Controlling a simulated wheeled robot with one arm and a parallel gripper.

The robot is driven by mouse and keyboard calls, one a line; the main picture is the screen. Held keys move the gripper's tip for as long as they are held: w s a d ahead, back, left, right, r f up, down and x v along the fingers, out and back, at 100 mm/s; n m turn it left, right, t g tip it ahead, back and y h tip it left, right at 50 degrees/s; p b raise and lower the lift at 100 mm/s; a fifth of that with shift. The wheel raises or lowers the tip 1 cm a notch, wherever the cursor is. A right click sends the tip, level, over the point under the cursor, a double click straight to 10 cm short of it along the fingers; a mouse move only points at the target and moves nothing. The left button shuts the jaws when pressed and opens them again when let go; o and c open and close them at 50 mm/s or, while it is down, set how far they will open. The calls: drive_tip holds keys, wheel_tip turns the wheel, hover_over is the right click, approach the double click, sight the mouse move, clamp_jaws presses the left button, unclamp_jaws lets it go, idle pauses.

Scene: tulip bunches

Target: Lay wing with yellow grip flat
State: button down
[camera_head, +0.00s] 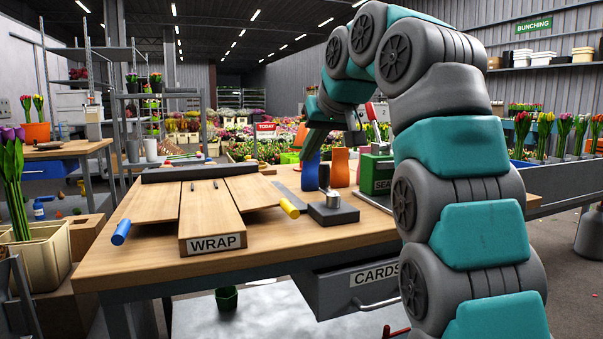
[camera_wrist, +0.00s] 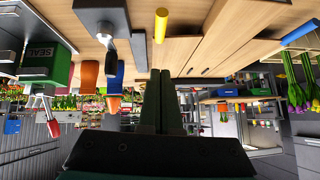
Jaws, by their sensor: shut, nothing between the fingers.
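The wrap board (camera_head: 209,214) lies on the bench with a wooden wing on each side. The wing with the yellow grip (camera_head: 250,189) is on the right, spread outward and looking about flat; its exact tilt is hard to tell. Its yellow grip (camera_head: 289,208) is at the outer front corner and also shows in the wrist view (camera_wrist: 161,26). The other wing (camera_head: 158,202) has a blue grip (camera_head: 121,232). My gripper (camera_wrist: 161,72) is shut and empty, apart from the yellow grip.
A dark block (camera_head: 333,214) with a metal cylinder stands right of the yellow grip. Behind it are a blue holder (camera_head: 311,170), an orange holder (camera_head: 340,168) and a green box (camera_head: 376,174). A dark bar (camera_head: 199,173) runs behind the board. The bench's front left is clear.

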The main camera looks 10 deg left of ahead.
drive_tip(key=b+x, duration=0.1)
drive_tip(key=x, duration=0.8)
drive_tip(key=shift+w+a+f+b, duration=0.15)
drive_tip(key=shift+w+f+b, duration=0.1)
drive_tip(key=shift+b, duration=0.15)
drive_tip(key=shift+s+f+b, duration=0.25)
drive_tip(key=shift+f+b, duration=0.15)
drive_tip(key=shift+b, duration=0.05)
drive_tip(key=shift+f+b, duration=0.75)
drive_tip(key=shift+f, duration=0.6)
